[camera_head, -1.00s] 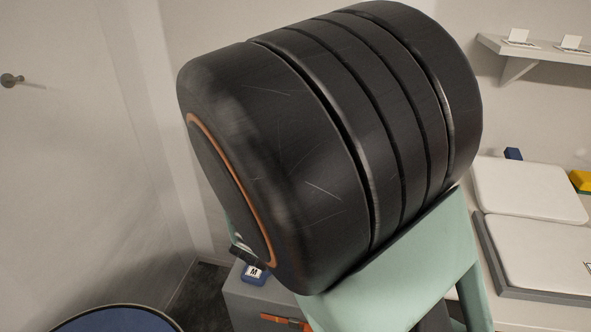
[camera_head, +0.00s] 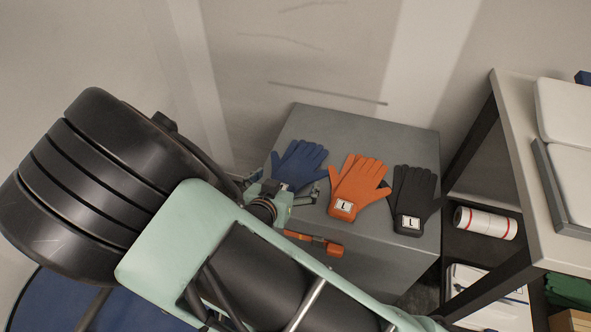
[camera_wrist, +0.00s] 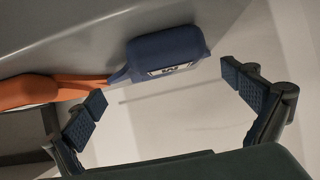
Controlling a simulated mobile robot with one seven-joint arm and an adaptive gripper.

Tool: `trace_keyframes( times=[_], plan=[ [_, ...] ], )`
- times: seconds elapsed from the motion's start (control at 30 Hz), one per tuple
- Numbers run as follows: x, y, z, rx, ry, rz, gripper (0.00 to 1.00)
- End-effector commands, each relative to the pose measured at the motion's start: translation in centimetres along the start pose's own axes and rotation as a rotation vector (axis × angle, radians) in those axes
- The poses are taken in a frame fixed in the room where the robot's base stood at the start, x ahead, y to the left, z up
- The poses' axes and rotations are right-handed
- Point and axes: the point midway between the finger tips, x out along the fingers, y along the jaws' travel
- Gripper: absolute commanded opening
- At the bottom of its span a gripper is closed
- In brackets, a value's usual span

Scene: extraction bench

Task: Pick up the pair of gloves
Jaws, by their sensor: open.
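Three gloves lie side by side on a grey cabinet top in the head view: a blue one (camera_head: 299,163), an orange one (camera_head: 355,184) labelled L and a black one (camera_head: 414,196) labelled L. My gripper (camera_head: 286,193) is at the blue glove's cuff end and partly hides its label. In the wrist view, the blue cuff (camera_wrist: 168,50) with a label that looks like M lies beyond my open fingers (camera_wrist: 168,107), roughly between them in the picture. Nothing is held. I cannot tell whether a finger touches the glove.
At right is a bench (camera_head: 510,130) with white pads; a white roll (camera_head: 486,222) sits on a shelf below. An orange object (camera_wrist: 30,91) shows in the wrist view.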

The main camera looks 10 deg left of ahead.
Motion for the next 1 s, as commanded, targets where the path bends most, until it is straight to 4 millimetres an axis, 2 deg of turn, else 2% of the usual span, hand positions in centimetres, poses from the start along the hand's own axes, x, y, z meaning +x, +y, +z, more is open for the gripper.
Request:
trace_keyframes(
  times=[0.2, 0.3, 0.6, 1.0],
  plan=[
    [3.4, 0.3, -0.3, 0.002, 0.001, 0.003, 1.00],
    [4.5, 0.3, -0.3, 0.001, 0.000, 0.003, 1.00],
    [4.9, 0.2, -0.6, 0.000, -0.001, 0.001, 1.00],
    [4.9, 0.2, -0.6, 0.000, 0.000, 0.001, 0.58]
  ],
)
